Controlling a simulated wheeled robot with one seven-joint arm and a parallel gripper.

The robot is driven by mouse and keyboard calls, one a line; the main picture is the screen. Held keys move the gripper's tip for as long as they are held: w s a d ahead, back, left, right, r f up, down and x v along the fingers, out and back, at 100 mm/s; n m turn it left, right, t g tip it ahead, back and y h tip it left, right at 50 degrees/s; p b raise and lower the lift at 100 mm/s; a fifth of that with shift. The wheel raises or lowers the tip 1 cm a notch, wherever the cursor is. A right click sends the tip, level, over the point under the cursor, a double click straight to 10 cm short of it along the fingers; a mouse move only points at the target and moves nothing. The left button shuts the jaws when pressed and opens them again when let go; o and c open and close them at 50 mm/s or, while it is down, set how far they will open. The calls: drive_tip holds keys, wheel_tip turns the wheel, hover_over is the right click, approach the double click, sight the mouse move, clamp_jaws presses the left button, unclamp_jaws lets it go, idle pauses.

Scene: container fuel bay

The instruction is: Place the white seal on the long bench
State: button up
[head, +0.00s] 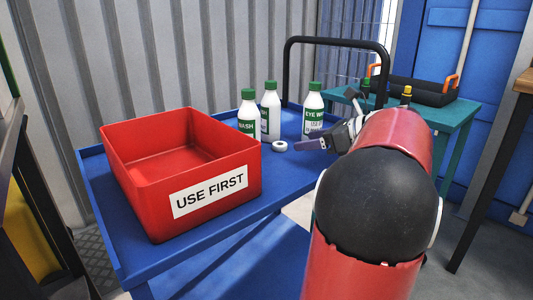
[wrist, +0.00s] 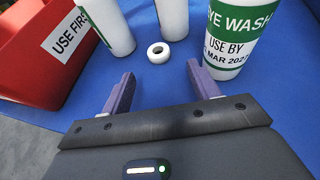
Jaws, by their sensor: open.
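The white seal (head: 280,149) is a small white ring with a dark hole, lying flat on the blue cart top (head: 115,212) between the red bin and the bottles. In the wrist view the seal (wrist: 158,59) lies just beyond the fingertips, roughly centred between them. My gripper (wrist: 160,76) is open, with two purple fingers apart and nothing between them. In the head view it reaches in from the right, close to the seal and partly behind my arm. I cannot tell which surface is the long bench; a wooden-topped edge (head: 525,82) shows at the far right.
A red "USE FIRST" bin (head: 218,193) stands left on the cart. Three green-capped white bottles (head: 270,112) (head: 247,118) (head: 313,102) stand close behind the seal. A black cart handle (head: 336,40) rises behind. A teal table (head: 455,113) with a black case (head: 420,91) is at right.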

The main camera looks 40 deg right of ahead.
sight(281, 144)
drive_tip(key=b+x, duration=0.1)
drive_tip(key=x, duration=0.5)
drive_tip(key=shift+w+a+f, duration=0.15)
drive_tip(key=shift+w+a, duration=0.1)
drive_tip(key=c, duration=1.1)
wheel_tip(281, 144, up, 20)
drive_tip(key=p, duration=0.6)
